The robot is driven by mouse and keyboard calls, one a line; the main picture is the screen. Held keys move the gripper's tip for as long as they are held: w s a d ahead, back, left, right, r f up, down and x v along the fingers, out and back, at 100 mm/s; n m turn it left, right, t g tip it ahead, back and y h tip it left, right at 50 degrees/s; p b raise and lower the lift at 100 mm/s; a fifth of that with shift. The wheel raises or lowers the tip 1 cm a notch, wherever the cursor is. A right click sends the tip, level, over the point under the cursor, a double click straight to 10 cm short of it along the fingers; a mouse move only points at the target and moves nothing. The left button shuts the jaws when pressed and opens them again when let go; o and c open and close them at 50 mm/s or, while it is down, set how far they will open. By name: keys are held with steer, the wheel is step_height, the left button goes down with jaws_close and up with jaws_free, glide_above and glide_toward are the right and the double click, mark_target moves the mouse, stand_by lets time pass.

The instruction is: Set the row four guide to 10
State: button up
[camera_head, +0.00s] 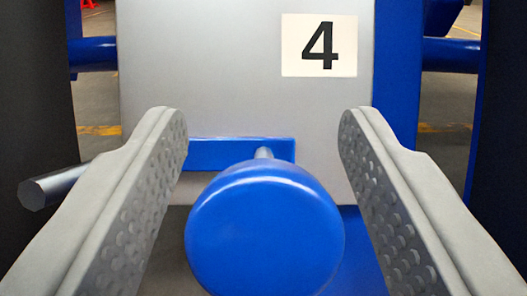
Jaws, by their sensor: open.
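A round blue knob (264,232) faces me low in the middle of the view. A thin grey pin (263,153) shows just above and behind it, in front of a blue bar (215,153). Behind stands a grey plate (210,80) with a white label reading 4 (319,45). My gripper (264,130) is open, with one finger on each side of the knob. I see gaps between the knob and both fingers. I cannot see any scale or the number 10.
A dark rod end (42,190) sticks out at the left, beside the left finger. Blue beams (398,75) and dark upright parts flank the grey plate. Floor with yellow lines (98,130) shows behind.

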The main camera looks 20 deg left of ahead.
steer(key=v, duration=1.7)
steer(key=shift+s, duration=0.2)
steer(key=shift+d, duration=0.1)
step_height(320, 180, up, 40)
steer(key=w+a+h, duration=0.1)
steer(key=a+h, duration=0.1)
steer(key=h, duration=0.2)
steer(key=s+a+r+m+h, duration=0.1)
steer(key=s+r, duration=0.5)
steer(key=r, duration=0.2)
steer(key=s+a+r+m, duration=0.1)
steer(key=s+r, duration=0.4)
steer(key=r, duration=0.3)
steer(key=s+a+r, duration=0.1)
steer(key=s+r, duration=0.3)
steer(key=s, duration=0.5)
steer(key=s+a+r+m, duration=0.1)
steer(key=s+r, duration=0.4)
steer(key=s, duration=0.5)
steer(key=shift+r, duration=0.1)
